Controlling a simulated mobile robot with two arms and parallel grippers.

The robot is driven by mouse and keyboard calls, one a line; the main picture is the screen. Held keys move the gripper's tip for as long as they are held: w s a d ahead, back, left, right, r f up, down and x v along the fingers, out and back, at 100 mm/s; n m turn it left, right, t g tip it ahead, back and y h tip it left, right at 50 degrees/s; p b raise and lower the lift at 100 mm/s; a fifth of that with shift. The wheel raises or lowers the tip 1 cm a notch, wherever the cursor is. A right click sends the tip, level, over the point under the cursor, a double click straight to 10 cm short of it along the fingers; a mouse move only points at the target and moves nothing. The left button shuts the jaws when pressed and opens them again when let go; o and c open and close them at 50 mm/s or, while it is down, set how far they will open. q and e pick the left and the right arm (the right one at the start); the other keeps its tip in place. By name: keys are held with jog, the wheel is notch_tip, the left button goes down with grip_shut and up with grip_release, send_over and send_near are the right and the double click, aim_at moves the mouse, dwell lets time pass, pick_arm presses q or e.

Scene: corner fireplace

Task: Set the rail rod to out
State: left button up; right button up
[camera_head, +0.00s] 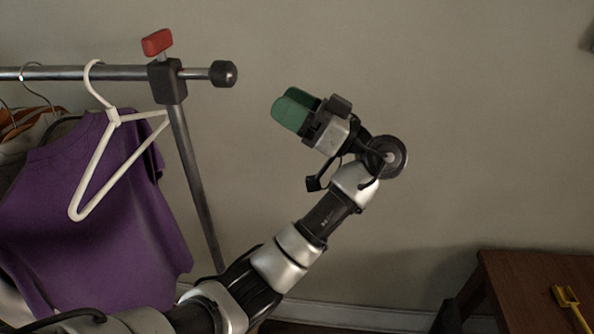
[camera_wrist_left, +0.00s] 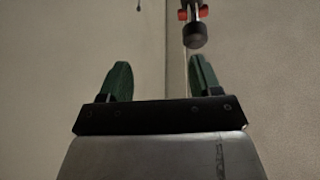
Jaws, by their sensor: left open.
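The rail rod (camera_head: 195,74) is a grey metal bar running across the upper left of the head view. It passes through a black clamp block (camera_head: 167,83) with a red knob (camera_head: 157,42) on top and ends in a black round cap (camera_head: 223,73). In the left wrist view the cap (camera_wrist_left: 195,36) shows end-on at the upper right, with red parts (camera_wrist_left: 183,14) behind it. My left gripper (camera_head: 290,108) has green fingers and is to the right of the cap, a little lower, apart from it. In the wrist view its fingers (camera_wrist_left: 160,80) are spread with nothing between them. My right gripper is not in view.
A white hanger (camera_head: 113,116) and a purple shirt (camera_head: 95,200) hang on the rail at left. An upright post (camera_head: 195,180) supports the clamp. A brown table (camera_head: 530,285) with a yellow object (camera_head: 570,305) stands at lower right. The wall around my gripper is bare.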

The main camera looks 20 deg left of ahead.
pick_arm(q)
jog(key=w+a+f+m+t+h, duration=0.1)
jog(key=w+f+m+t+h, duration=0.1)
jog(key=w+f+m+t, duration=0.2)
jog(key=w+a+f+m+t+h, duration=0.1)
jog(key=w+f+m+t, duration=0.4)
jog(key=f+m, duration=0.6)
jog(key=shift+w+a+f+t+h+b, duration=0.15)
jog(key=shift+a+f+t+h+b, duration=0.25)
jog(key=shift+f+t+h, duration=1.3)
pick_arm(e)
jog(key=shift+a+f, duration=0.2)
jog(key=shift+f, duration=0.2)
pick_arm(q)
jog(key=shift+f+g+y, duration=0.6)
jog(key=shift+f+y, duration=0.05)
jog(key=shift+y, duration=0.15)
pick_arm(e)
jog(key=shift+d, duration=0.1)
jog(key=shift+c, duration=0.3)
